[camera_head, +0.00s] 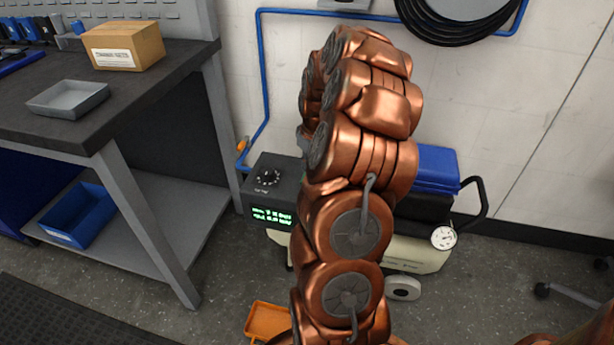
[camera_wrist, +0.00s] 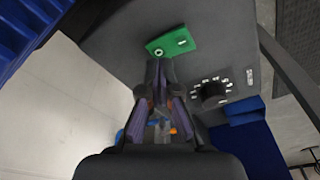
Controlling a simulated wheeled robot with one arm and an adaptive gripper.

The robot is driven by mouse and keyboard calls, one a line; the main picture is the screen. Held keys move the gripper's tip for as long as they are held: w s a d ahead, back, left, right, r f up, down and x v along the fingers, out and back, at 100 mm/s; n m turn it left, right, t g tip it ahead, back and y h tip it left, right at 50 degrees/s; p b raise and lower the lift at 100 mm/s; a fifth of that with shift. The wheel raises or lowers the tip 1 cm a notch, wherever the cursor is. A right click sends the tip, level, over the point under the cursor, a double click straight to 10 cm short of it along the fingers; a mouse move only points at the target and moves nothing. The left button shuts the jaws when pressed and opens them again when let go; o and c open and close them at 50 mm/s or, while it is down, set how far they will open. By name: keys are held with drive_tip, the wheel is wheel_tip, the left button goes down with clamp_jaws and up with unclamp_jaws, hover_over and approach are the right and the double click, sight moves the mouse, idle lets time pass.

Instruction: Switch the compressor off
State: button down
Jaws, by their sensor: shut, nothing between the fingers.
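The compressor (camera_head: 418,255) stands on the floor by the wall, with a cream tank and a blue cover. My copper arm hides its middle in the head view. Its dark control box (camera_head: 272,189) has a round knob and a lit green readout. In the wrist view a green switch plate (camera_wrist: 172,41), marked O and I, sits on a dark panel. A black knob (camera_wrist: 213,95) with a marked dial is to its lower right. My gripper (camera_wrist: 159,66) is shut and empty, its tips just below the O end. I cannot tell whether they touch the plate.
A workbench (camera_head: 135,104) with a grey tray (camera_head: 68,98) and a cardboard box (camera_head: 123,45) stands at left. A blue air pipe (camera_head: 264,75) runs along the wall. A black hose coil (camera_head: 455,22) hangs above. An orange tray (camera_head: 268,320) lies on the floor.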

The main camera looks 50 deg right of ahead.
drive_tip(key=shift+r+p, duration=0.75)
drive_tip(key=shift+r, duration=1.75)
drive_tip(key=s+a+r+n+g+y, duration=0.1)
drive_tip(key=s+a+r, duration=0.15)
drive_tip(key=a, duration=0.85)
drive_tip(key=s+a+r+g, duration=0.1)
drive_tip(key=a+r, duration=0.2)
drive_tip(key=a, duration=0.8)
drive_tip(key=s+a+g+h, duration=0.1)
drive_tip(key=s+a, duration=0.7)
drive_tip(key=s, duration=0.3)
drive_tip(key=s+a+g, duration=0.2)
drive_tip(key=s+a, duration=0.5)
drive_tip(key=s, duration=0.3)
wheel_tip(320, 180, up, 28)
drive_tip(key=t+p, duration=0.1)
drive_tip(key=p, duration=2.4)
drive_tip(key=shift+s+f, duration=0.25)
drive_tip(key=shift+s, duration=0.1)
